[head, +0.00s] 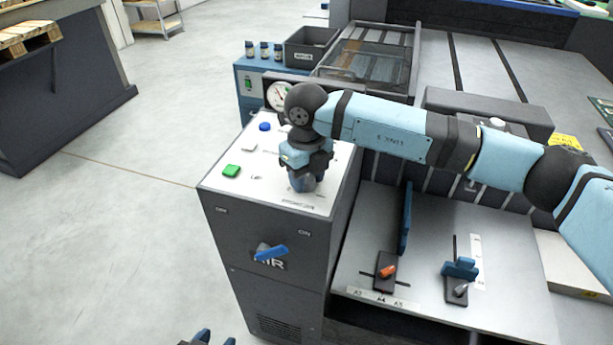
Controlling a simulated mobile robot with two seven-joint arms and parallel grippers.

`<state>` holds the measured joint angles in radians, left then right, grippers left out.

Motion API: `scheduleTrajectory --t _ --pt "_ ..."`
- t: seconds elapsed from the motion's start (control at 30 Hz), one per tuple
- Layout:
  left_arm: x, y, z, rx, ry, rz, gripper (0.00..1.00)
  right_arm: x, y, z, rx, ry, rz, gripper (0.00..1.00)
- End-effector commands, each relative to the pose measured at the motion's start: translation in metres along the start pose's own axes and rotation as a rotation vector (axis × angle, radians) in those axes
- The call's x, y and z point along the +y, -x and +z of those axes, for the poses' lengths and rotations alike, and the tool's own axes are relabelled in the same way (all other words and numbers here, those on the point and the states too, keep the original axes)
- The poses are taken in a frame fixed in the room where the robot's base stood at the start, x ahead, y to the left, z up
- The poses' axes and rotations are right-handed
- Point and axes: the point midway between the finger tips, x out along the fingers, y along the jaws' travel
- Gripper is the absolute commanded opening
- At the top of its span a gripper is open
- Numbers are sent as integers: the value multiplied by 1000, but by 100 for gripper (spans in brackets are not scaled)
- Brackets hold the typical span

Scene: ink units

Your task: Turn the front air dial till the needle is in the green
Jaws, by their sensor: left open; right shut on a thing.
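The front air dial (302,184) is a dark round knob near the front edge of the white control panel (222,190), mostly covered by my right gripper. My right gripper (304,172) points down and is shut on the dial. A round white gauge (277,94) stands at the back of the panel, its right side covered by my arm. Its needle and green zone are too small and too hidden to read. My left gripper (214,339) is open and empty at the bottom edge, with only its blue fingertips in view.
The panel also carries a green button (232,170), a white button (249,145) and a blue button (265,127). A blue lever (271,252) sits on the cabinet front by the AIR lettering. A feed table (355,265) with guides is at right.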

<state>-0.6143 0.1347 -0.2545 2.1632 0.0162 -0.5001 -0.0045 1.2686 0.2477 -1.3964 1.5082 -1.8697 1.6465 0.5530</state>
Motion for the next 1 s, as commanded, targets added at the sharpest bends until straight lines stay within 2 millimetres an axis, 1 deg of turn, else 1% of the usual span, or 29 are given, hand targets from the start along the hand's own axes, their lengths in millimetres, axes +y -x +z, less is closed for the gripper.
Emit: scheduleTrajectory --t 0.23,0.63,0.67,0.7,0.73,0.77,1.0 --pt "0 0 1 -2 0 1 49 -1 1 0 -1 -46 -1 16" --pt "0 0 2 -2 0 1 49 -1 1 0 -1 -50 -1 16" --pt "0 0 2 -2 0 1 49 0 1 0 -1 -50 -1 44" --pt "0 0 2 -2 0 1 49 0 1 0 -1 -50 -1 53" --pt "0 0 2 -2 0 1 49 0 1 0 -1 -50 -1 60" --pt "0 0 2 -2 0 1 49 0 1 0 -1 -50 -1 65" --pt "0 -1 2 -2 0 0 49 0 0 0 0 -49 0 65"
